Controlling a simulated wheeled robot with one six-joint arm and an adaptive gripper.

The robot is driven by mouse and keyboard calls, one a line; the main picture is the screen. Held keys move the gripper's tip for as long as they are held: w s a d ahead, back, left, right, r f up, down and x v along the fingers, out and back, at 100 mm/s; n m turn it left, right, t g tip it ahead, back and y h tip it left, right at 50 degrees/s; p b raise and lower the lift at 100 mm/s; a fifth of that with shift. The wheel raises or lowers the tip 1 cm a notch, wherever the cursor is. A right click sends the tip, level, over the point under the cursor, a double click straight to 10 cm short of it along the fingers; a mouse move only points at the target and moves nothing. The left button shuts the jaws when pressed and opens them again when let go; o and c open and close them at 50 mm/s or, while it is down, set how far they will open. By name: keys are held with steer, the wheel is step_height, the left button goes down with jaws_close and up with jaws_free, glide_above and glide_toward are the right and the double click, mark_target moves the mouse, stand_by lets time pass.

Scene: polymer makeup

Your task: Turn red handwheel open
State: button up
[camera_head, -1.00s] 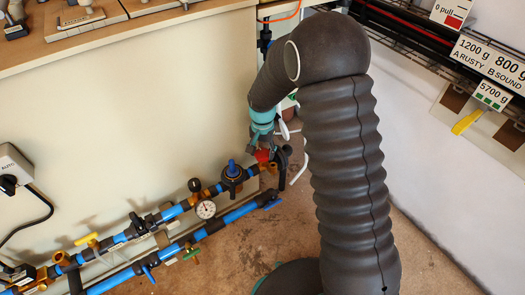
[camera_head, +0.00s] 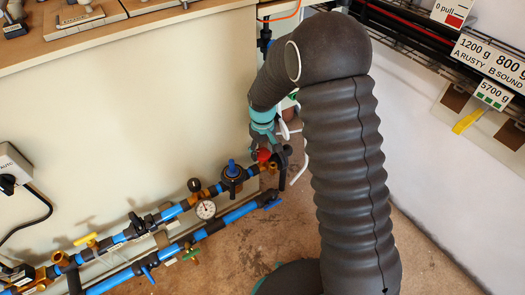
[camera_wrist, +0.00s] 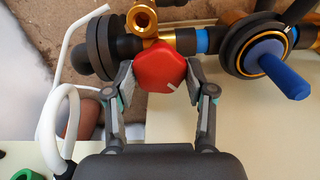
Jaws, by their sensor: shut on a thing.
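The red handwheel (camera_wrist: 158,68) sits on a brass valve at the end of the blue pipe line. It has a pale mark on its lower right face. In the wrist view my gripper (camera_wrist: 159,76) is shut on it, one finger on each side. In the head view the handwheel (camera_head: 263,155) is a small red spot below my gripper (camera_head: 263,150), partly hidden by the fingers and arm.
A black regulator with a blue knob (camera_wrist: 287,76) stands close to the right of the handwheel in the wrist view. A white hose (camera_wrist: 52,105) bends close on the left. A pressure gauge (camera_head: 206,210) sits on the pipes. A cream panel (camera_head: 130,120) rises behind.

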mark_target(263, 152)
steer(key=shift+n, duration=1.7)
steer(key=o, duration=1.2)
steer(key=shift+f, duration=0.1)
steer(key=shift+c, duration=0.2)
step_height(263, 152, up, 12)
